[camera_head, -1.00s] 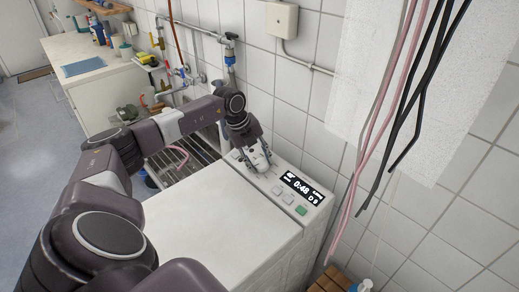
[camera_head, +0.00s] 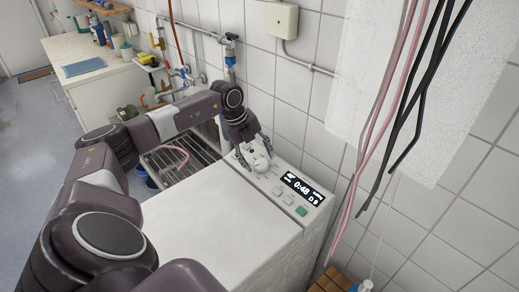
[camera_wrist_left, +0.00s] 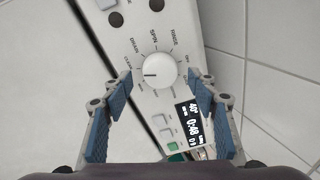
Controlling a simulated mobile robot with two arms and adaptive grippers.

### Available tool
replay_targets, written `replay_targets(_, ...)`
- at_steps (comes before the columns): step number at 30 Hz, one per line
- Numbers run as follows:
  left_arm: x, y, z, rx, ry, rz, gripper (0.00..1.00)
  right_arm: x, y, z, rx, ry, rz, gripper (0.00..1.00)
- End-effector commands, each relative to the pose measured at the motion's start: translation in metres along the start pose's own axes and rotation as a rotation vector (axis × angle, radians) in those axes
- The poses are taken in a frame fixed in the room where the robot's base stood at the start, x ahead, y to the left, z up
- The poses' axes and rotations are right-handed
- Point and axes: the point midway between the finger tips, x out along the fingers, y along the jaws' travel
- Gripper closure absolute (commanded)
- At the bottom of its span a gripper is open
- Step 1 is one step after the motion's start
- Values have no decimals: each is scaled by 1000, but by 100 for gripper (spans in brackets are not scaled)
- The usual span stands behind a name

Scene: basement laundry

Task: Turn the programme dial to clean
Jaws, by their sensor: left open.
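The white round programme dial (camera_wrist_left: 159,72) sits on the washer's control panel, with printed words such as SPIN, RINSE and DRAIN around it. Its dark mark points left in the left wrist view, near the word that looks like CLEAN (camera_wrist_left: 126,63); the exact alignment is hard to tell. The dial also shows in the head view (camera_head: 261,163). My left gripper (camera_wrist_left: 160,84) is open, its blue-padded fingers on either side of the dial and apart from it in the left wrist view. In the head view the left gripper (camera_head: 255,153) is right at the dial. My right gripper is not in view.
The panel has a lit display (camera_head: 301,188) reading 0:48, pale buttons and a green button (camera_head: 302,210). The washer's white top (camera_head: 215,220) is clear. Pink and black cables (camera_head: 395,100) hang at the right. Pipes and a tiled wall stand behind.

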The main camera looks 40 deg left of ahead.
Motion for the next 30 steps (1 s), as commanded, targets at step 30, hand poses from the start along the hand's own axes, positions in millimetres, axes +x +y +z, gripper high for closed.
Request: replay_targets(30,-101,0,0,-2,-1,-1,46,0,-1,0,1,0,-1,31)
